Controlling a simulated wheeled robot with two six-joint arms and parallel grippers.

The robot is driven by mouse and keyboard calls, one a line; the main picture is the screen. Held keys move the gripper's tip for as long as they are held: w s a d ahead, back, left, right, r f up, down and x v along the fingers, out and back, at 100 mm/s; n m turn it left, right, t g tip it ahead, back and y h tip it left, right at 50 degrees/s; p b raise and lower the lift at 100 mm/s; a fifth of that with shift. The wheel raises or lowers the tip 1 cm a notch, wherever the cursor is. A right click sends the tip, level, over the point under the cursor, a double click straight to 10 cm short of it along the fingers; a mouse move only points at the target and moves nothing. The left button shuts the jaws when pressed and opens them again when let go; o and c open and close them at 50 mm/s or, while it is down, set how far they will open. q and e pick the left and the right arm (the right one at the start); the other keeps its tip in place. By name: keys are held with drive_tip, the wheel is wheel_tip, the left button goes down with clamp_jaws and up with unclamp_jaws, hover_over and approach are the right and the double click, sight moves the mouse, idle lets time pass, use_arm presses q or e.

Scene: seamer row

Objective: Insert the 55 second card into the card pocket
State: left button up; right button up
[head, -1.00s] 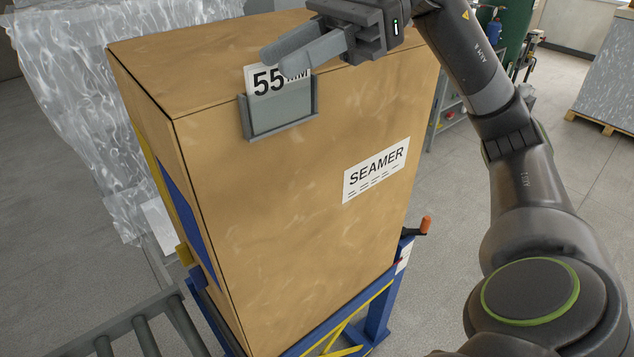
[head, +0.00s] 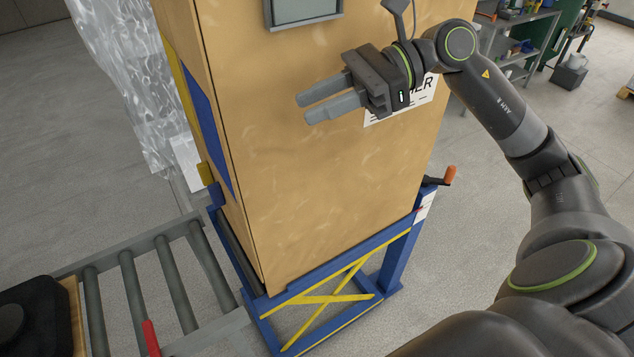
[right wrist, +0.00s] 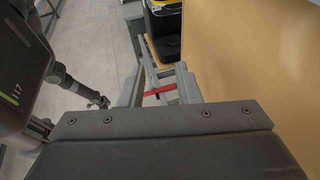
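The grey card pocket (head: 304,10) is on the front of the tan seamer cabinet (head: 290,190), cut off by the top edge of the head view. Only its lower part shows, and no card print is visible there now. My right gripper (head: 318,104) is below the pocket, in front of the SEAMER label (head: 400,105). Its fingers are apart with nothing between them; the right wrist view (right wrist: 160,92) also shows an empty gap. A small dark arm end, probably my left gripper (right wrist: 97,102), shows in the right wrist view, too small to read.
A roller conveyor (head: 160,275) with a red lever (head: 151,338) and a black item (head: 35,315) is at lower left. A blue stand (head: 390,270) with an orange-handled crank (head: 449,175) supports the cabinet. A shelf (head: 520,45) stands at back right.

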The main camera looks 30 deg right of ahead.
wheel_tip(320, 180, down, 14)
drive_tip(key=m+t+b, duration=0.1)
drive_tip(key=b, duration=0.3)
drive_tip(key=shift+w+a+b, duration=0.3)
drive_tip(key=shift+w+b, duration=0.05)
drive_tip(key=shift+b, duration=0.05)
